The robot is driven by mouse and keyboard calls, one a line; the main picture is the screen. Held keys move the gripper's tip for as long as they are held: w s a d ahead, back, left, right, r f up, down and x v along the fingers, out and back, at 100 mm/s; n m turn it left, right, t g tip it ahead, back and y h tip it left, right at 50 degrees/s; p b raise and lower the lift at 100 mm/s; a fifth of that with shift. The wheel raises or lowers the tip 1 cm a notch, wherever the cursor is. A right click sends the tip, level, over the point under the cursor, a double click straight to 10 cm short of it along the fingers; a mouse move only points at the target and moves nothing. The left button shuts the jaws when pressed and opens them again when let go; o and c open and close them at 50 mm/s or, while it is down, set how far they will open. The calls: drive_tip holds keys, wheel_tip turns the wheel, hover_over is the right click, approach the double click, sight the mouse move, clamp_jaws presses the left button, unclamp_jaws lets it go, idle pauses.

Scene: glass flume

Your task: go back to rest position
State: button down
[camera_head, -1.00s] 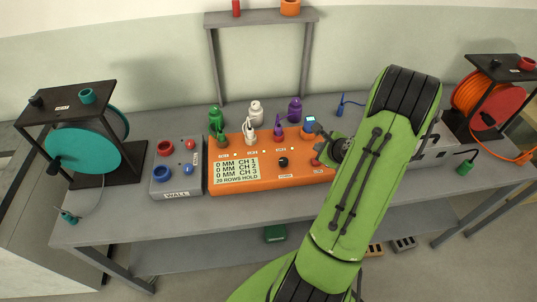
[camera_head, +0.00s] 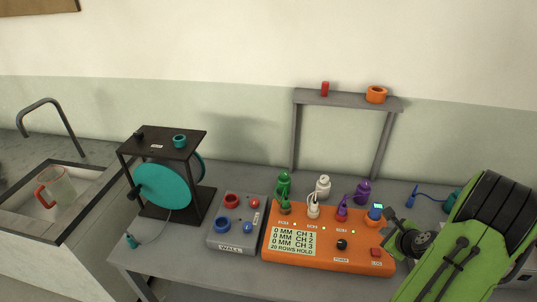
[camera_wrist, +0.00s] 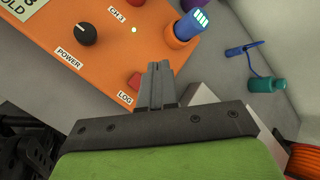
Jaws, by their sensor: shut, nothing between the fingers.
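My gripper (camera_wrist: 158,85) is shut and empty in the wrist view, its two fingers together. It hangs over the front right part of the orange recorder box (camera_wrist: 70,70), beside the red LOG button (camera_wrist: 135,82). In the head view my green arm fills the lower right corner and the orange box (camera_head: 285,258) lies left of it. The fingertips are hard to make out there, and my arm hides what lies behind it.
A blue plug with a lit display (camera_wrist: 192,22) stands in an orange socket at the box's right end. A sink holds a jug (camera_head: 55,187) at left.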

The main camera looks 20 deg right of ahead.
drive_tip(key=w+a+r+n+g+y, duration=0.1)
drive_tip(key=w+a+r+n, duration=0.2)
drive_tip(key=a+r+n, duration=0.5)
drive_tip(key=w+a+r+n+y, duration=0.2)
drive_tip(key=a+r+n, duration=0.3)
drive_tip(key=a, duration=0.6)
drive_tip(key=s+a+r+n+g, duration=0.1)
drive_tip(key=s+a+r+n, duration=0.4)
drive_tip(key=a+n, duration=0.45)
drive_tip(key=s+a+r+n, duration=0.1)
drive_tip(key=s+a+n, duration=0.2)
drive_tip(key=s+n, duration=0.1)
drive_tip(key=s+a+r+n+g, duration=0.1)
drive_tip(key=s+a+n, duration=0.1)
drive_tip(key=s+n, duration=0.2)
drive_tip(key=s, duration=0.3)
drive_tip(key=shift+s+a+r, duration=0.25)
drive_tip(key=shift+a, duration=0.15)
